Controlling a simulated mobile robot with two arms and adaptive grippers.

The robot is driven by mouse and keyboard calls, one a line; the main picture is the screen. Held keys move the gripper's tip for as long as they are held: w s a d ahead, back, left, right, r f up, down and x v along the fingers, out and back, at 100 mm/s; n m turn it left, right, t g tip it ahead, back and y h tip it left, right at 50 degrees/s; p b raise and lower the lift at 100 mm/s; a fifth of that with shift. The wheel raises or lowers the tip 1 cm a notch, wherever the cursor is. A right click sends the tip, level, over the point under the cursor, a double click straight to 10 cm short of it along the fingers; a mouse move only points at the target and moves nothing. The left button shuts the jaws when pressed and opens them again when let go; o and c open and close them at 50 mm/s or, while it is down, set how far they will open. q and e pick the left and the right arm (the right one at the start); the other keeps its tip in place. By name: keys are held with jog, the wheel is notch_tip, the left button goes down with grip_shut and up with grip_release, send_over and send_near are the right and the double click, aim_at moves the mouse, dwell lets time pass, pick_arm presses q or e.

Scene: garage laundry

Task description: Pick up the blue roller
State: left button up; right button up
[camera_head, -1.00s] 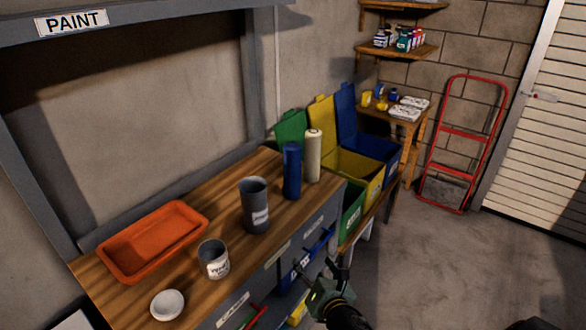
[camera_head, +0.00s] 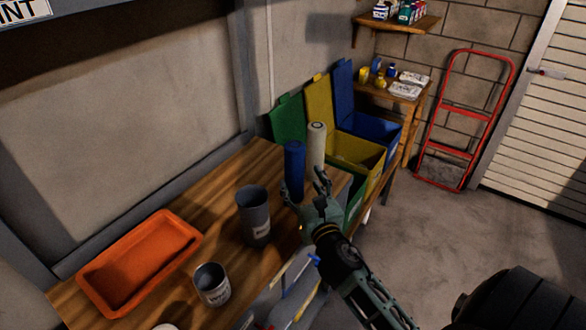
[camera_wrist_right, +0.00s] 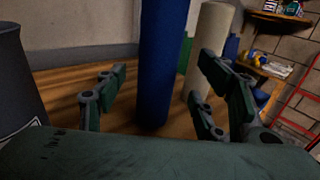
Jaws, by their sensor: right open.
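The blue roller (camera_head: 294,168) stands upright on the wooden workbench, just left of a cream roller (camera_head: 317,146). My right gripper (camera_head: 306,190) is open in front of the blue roller at the bench's right end and partly covers its lower part. In the right wrist view the blue roller (camera_wrist_right: 160,65) stands upright beyond and between the open fingers (camera_wrist_right: 158,108), with nothing held. The cream roller (camera_wrist_right: 212,45) stands behind the right finger there. My left gripper is not in view.
A dark grey cup (camera_head: 254,215) stands left of my right gripper. A labelled can (camera_head: 212,286) and an orange tray (camera_head: 108,288) are farther left on the workbench (camera_head: 190,205).

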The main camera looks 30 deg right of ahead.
aim_at(298, 176)
jog(key=x, duration=0.2)
jog(key=p+x, duration=0.1)
jog(key=shift+w+r, duration=0.15)
jog(key=shift+r, duration=0.15)
jog(key=shift+w+d+f, duration=0.1)
jog(key=shift+w+f, duration=0.05)
jog(key=shift+w, duration=0.35)
jog(key=shift+w+d+f, duration=0.1)
jog(key=shift+w, duration=0.45)
jog(key=c, duration=0.9)
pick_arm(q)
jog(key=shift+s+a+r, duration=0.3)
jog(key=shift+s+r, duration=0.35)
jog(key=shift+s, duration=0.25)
pick_arm(e)
jog(key=c, duration=0.4)
